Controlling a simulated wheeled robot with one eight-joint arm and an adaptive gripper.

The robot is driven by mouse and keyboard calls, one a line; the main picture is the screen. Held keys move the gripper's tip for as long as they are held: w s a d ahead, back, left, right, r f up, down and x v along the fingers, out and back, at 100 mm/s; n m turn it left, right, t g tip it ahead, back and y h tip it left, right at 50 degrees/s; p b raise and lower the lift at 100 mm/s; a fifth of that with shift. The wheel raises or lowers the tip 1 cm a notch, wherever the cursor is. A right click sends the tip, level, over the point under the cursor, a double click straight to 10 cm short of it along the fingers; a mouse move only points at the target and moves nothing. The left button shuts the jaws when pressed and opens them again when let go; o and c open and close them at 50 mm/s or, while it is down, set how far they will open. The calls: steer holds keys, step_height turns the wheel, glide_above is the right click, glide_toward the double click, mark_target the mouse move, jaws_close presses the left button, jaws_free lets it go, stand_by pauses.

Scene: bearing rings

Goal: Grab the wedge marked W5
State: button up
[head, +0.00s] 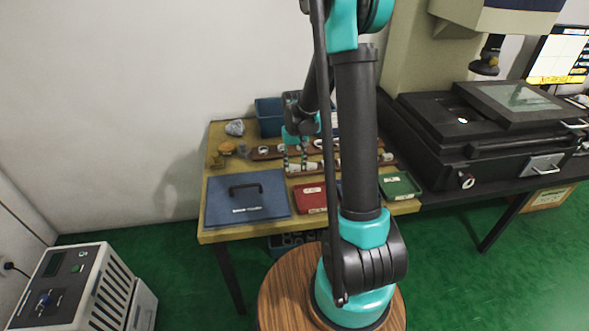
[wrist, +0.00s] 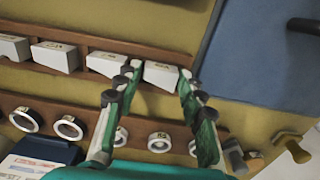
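Several white wedge blocks lie in a row in a brown wooden rack (wrist: 83,75) in the wrist view. Their labels are dark and too blurred to read surely, so I cannot tell which one is W5. My gripper (wrist: 158,77) is over the rack, its two green fingers apart with the end wedge (wrist: 162,73) between their tips. A gap shows beside the left fingertip; the right tip is close to the wedge's end. Another wedge (wrist: 106,65) sits just left of the left fingertip. In the head view my gripper (head: 294,152) is above the racks, partly hidden by my arm.
A second rack (wrist: 92,122) holds several metal rings. A blue case (wrist: 262,60) with a dark handle lies close beside the wedge rack; it also shows in the head view (head: 228,203). A red box (head: 311,197), a green box (head: 398,186) and a blue bin (head: 268,110) share the table.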

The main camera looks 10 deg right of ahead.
steer(key=c, duration=0.8)
steer(key=shift+r, duration=0.1)
